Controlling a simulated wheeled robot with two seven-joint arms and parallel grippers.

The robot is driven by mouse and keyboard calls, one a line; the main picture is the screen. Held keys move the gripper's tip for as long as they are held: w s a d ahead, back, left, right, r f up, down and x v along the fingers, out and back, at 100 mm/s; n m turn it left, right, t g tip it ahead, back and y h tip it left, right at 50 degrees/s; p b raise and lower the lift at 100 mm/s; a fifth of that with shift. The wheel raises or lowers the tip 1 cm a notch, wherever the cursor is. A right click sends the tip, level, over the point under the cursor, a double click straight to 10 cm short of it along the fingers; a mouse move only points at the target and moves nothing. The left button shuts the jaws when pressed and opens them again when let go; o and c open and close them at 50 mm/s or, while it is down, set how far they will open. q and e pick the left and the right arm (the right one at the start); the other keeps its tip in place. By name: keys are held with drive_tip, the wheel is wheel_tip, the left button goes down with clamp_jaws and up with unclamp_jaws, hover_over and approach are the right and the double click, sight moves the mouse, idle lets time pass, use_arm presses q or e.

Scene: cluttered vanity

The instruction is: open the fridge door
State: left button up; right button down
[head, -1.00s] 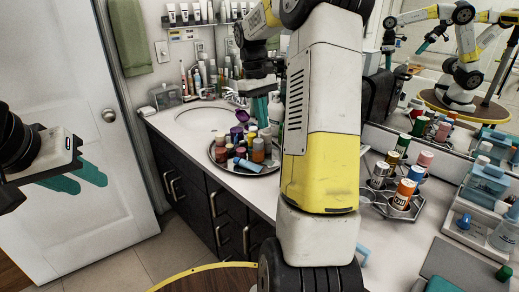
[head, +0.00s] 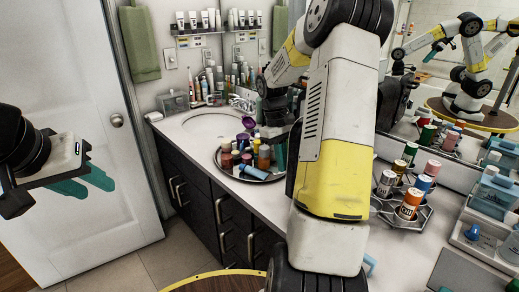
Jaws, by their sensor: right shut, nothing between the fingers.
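No fridge can be made out for certain. A dark boxy object (head: 396,100) stands at the back of the counter, partly hidden behind my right arm; I cannot tell whether it is the fridge. My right gripper (head: 280,155) points down beside the right side of the round tray, shut and empty, its teal fingers partly hidden by my own arm. My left gripper (head: 92,186) is at the left in front of the white door, its teal fingers apart with nothing between them.
The round tray (head: 222,165) holds several bottles and jars on the counter (head: 196,148), near the sink (head: 207,124). A hexagonal rack (head: 398,218) with several cans stands right of my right arm. A white door (head: 70,90) fills the left.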

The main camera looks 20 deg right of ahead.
sight(292, 167)
drive_tip(key=shift+s+d, duration=0.1)
drive_tip(key=shift+s, duration=0.3)
drive_tip(key=shift+s+d+n+h, duration=0.2)
drive_tip(key=shift+s+n, duration=0.4)
drive_tip(key=shift+s, duration=0.55)
drive_tip(key=shift+s+d+n+h, duration=0.1)
drive_tip(key=shift+s+d+n, duration=0.15)
drive_tip(key=shift+s+n, duration=0.6)
drive_tip(key=shift+s+m, duration=0.25)
drive_tip(key=shift+w, duration=0.1)
